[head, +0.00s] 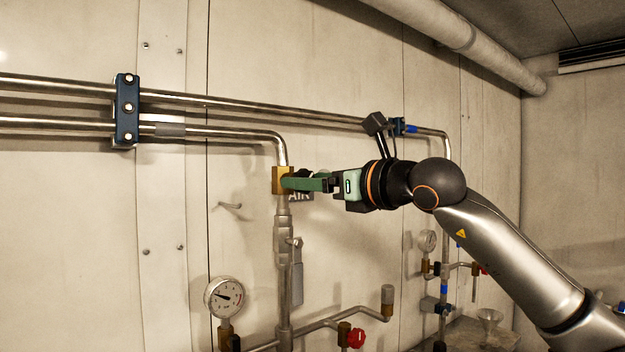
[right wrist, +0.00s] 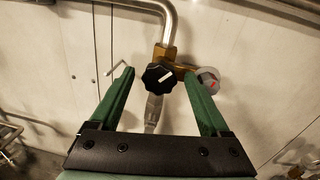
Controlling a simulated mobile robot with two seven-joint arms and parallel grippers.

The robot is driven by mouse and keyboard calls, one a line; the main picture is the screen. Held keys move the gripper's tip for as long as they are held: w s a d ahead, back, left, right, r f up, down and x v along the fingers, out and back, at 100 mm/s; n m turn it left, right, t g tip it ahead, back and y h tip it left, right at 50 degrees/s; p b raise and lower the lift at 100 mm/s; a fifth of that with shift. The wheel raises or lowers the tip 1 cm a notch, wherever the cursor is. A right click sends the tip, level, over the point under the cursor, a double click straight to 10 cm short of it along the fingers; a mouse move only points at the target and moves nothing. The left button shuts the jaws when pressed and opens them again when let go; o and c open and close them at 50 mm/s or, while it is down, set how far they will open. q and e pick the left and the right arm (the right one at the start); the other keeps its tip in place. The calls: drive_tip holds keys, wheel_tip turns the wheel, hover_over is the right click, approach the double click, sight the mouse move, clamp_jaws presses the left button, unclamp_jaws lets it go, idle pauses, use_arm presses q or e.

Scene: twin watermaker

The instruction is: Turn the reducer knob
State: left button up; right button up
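The reducer knob (right wrist: 157,78), black with a white bar mark, sits on a brass block (right wrist: 173,57) at the foot of a bent pipe. In the right wrist view, my right gripper (right wrist: 159,75) is open, with one green finger on each side of the knob. Contact with the knob cannot be told. In the head view, my right gripper (head: 289,183) reaches in from the right, its fingertips at the brass block (head: 279,180). The knob is mostly hidden there behind the green fingers. My left gripper is not in view.
Below are a pressure gauge (head: 224,297) and a red knob (head: 356,338). An AIR label (head: 300,196) is partly covered. Pipes run along the wall; the wall left of the block is mostly free.

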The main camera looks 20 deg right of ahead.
clamp_jaws()
idle(0.4)
